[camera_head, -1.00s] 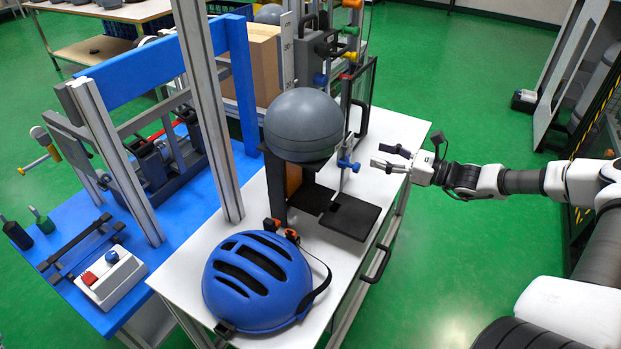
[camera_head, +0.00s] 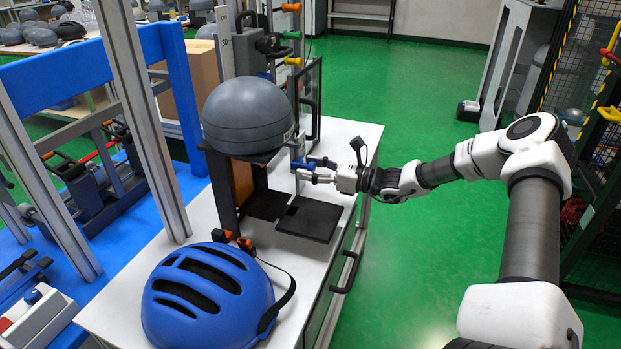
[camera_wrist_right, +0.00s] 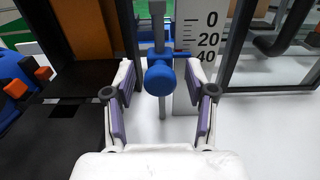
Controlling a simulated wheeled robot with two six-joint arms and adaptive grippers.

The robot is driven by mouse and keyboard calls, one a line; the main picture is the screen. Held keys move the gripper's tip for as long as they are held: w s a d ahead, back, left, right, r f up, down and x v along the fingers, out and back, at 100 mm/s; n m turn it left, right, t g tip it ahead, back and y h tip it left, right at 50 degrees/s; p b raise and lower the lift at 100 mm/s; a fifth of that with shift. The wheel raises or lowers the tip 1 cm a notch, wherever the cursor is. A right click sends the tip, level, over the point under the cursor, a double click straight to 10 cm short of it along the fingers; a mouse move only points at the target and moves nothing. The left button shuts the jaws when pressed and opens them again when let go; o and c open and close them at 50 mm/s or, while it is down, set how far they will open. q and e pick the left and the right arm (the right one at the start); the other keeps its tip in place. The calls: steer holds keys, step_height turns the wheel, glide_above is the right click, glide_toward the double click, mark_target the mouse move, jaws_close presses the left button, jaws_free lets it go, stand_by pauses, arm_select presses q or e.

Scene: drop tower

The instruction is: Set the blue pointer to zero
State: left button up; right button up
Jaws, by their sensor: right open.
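The blue pointer (camera_head: 303,164) sits on a thin upright metal rod beside the grey helmet stand. In the right wrist view its round blue knob (camera_wrist_right: 160,76) faces me, left of a white scale (camera_wrist_right: 203,45) marked 0, 20 and 40 from the top. The knob appears lower in the picture than the 40 mark. My right gripper (camera_head: 318,172) is at the pointer. In the wrist view the open jaws (camera_wrist_right: 164,92) stand on either side of the knob, with gaps visible on both sides. My left gripper is out of view.
A grey headform (camera_head: 248,115) rests on the stand above the white table (camera_head: 190,262). A blue helmet (camera_head: 208,297) lies at the table's front. A black plate (camera_head: 310,219) is below my gripper. A dark-framed panel (camera_head: 309,100) stands behind. Green floor is free to the right.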

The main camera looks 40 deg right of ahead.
steer(key=shift+r, duration=0.1)
jaws_close()
step_height(320, 180, up, 4)
steer(key=p, duration=0.3)
steer(key=shift+w, duration=0.1)
jaws_free()
step_height(320, 180, up, 10)
stand_by(0.5)
